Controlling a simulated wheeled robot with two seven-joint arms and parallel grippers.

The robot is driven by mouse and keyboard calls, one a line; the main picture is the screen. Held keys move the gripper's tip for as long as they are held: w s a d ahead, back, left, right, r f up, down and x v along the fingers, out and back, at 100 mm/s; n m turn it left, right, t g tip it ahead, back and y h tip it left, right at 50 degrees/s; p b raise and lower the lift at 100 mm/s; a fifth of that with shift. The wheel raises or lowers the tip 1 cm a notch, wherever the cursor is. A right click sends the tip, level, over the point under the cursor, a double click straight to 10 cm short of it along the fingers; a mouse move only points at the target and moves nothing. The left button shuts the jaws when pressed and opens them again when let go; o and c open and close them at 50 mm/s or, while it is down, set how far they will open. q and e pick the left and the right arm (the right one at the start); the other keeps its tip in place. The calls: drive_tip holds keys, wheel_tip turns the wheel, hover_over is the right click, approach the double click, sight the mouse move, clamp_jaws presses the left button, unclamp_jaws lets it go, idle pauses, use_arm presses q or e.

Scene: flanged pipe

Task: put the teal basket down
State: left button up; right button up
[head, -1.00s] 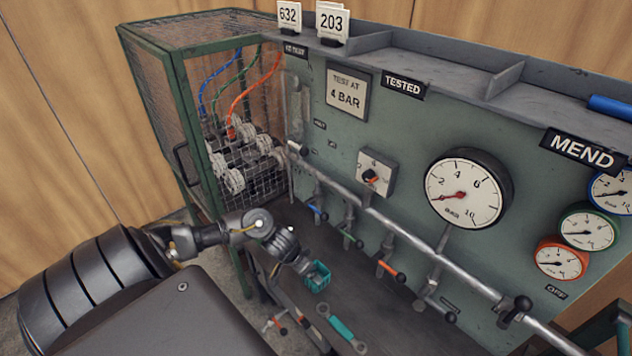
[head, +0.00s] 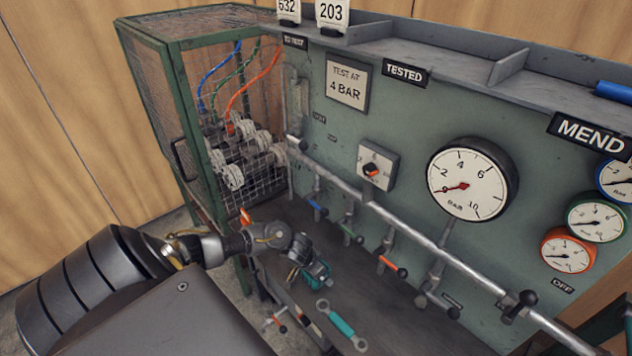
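The small teal basket (head: 317,274) is in the head view at the near left of the bench top, right at the end of my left gripper (head: 303,268). The gripper covers part of the basket's near side. The fingertips are too small and hidden to show whether they are closed on it. I cannot tell whether the basket's bottom touches the bench. My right gripper is not in view.
A teal-handled wrench (head: 341,325) lies on the bench (head: 385,318) just right of the basket. A pipe (head: 400,226) with several coloured-handle valves runs along the panel behind. A mesh cage (head: 165,120) holding flanged parts stands at left. The bench's middle is clear.

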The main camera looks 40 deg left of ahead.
use_arm(q)
drive_tip(key=shift+w+f, duration=0.15)
drive_tip(key=shift+f, duration=0.3)
drive_tip(key=c, duration=1.1)
drive_tip(key=shift+c, duration=0.2)
drive_tip(key=shift+r, duration=0.15)
drive_tip(key=shift+r, duration=0.65)
drive_tip(key=s+d+r+p, duration=0.1)
drive_tip(key=s+r, duration=0.2)
drive_tip(key=s, duration=0.1)
drive_tip(key=s+d+r+p, duration=0.1)
drive_tip(key=s+r, duration=0.3)
drive_tip(key=s, duration=0.1)
drive_tip(key=s+d+r+p, duration=0.1)
drive_tip(key=s+r+p, duration=0.1)
drive_tip(key=s+r, duration=0.2)
drive_tip(key=shift+s+d+r, duration=0.25)
drive_tip(key=shift+s+d, duration=0.05)
